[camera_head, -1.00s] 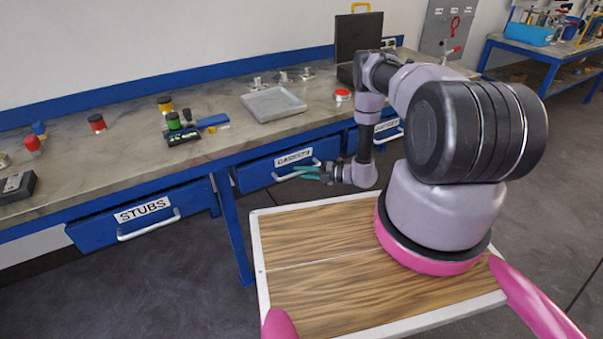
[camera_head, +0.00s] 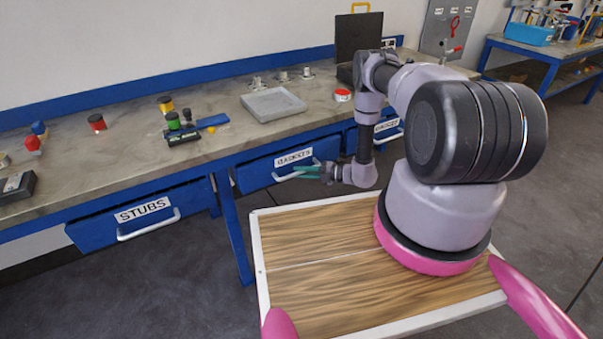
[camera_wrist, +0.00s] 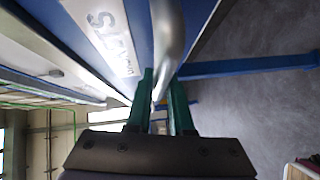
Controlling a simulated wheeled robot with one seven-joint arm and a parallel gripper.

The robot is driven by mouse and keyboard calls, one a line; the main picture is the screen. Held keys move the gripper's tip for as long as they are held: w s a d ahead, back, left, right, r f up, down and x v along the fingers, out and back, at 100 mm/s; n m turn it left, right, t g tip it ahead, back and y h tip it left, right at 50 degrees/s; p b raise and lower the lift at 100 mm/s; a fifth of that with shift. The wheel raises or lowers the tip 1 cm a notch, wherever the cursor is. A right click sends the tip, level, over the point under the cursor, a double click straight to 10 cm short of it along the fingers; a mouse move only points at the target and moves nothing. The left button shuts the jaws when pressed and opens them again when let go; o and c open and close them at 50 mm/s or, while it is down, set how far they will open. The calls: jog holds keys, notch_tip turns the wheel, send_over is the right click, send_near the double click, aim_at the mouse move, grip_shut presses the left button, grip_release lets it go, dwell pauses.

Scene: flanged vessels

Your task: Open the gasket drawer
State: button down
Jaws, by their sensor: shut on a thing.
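The gasket drawer (camera_head: 256,176) is a blue drawer front under the bench, with a white label reading GASKETS and a pale bar handle (camera_head: 284,178). No gap above its front shows clearly. My gripper (camera_head: 306,172) has green fingers and is at the right part of the handle. In the wrist view, my gripper (camera_wrist: 163,92) has its two fingers on either side of the handle (camera_wrist: 168,40), shut on it. The drawer's blue front and label (camera_wrist: 110,35) fill the upper left there. The drawer's inside is not visible.
The STUBS drawer (camera_head: 132,219) is to the left, and another labelled drawer (camera_head: 388,128) is to the right, partly behind my arm. A blue bench leg (camera_head: 233,230) stands between the two left drawers. A grey tray (camera_head: 273,104) and several small parts lie on the bench.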

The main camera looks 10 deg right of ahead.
jog(key=shift+d, duration=0.1)
jog(key=s+d, duration=0.3)
jog(key=s, duration=0.8)
jog(key=s+d, duration=0.4)
jog(key=s, duration=0.7)
jog(key=shift+s+d, duration=0.15)
jog(key=shift+s, duration=0.2)
jog(key=c, duration=0.8)
grip_release()
jog(key=v, duration=1)
jog(key=shift+s+d, duration=0.25)
jog(key=shift+d, duration=0.1)
jog(key=shift+r, duration=0.1)
